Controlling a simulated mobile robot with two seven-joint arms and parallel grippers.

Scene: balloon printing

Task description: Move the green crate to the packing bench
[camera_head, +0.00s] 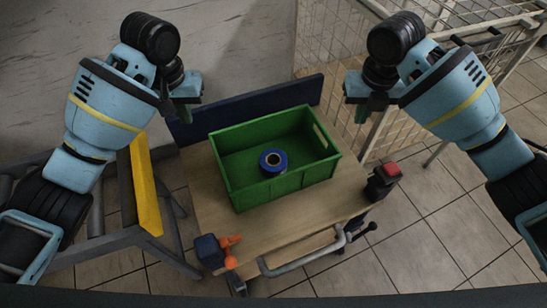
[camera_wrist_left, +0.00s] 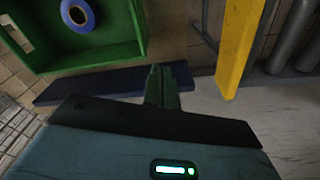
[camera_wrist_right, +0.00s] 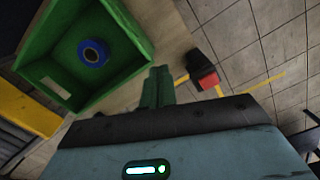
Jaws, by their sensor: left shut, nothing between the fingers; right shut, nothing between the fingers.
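The green crate (camera_head: 232,184) sits on a wooden-topped cart (camera_head: 270,230), with a blue roll (camera_head: 273,162) inside it. My left gripper (camera_head: 187,106) is shut and empty, above and left of the crate, apart from it. My right gripper (camera_head: 364,106) is shut and empty, above and right of the crate, also apart. The crate also shows at the upper left of the left wrist view (camera_wrist_left: 95,58) and of the right wrist view (camera_wrist_right: 125,25), beyond the closed fingers. I cannot make out which surface is the packing bench.
A dark blue board (camera_head: 250,105) stands along the cart's far edge. A red-and-black device (camera_head: 384,180), a grey handle (camera_head: 305,260) and an orange-and-blue fitting (camera_head: 217,250) are at its edges. A wire cage (camera_head: 335,60) is behind right; a yellow-edged frame (camera_head: 145,185) is left.

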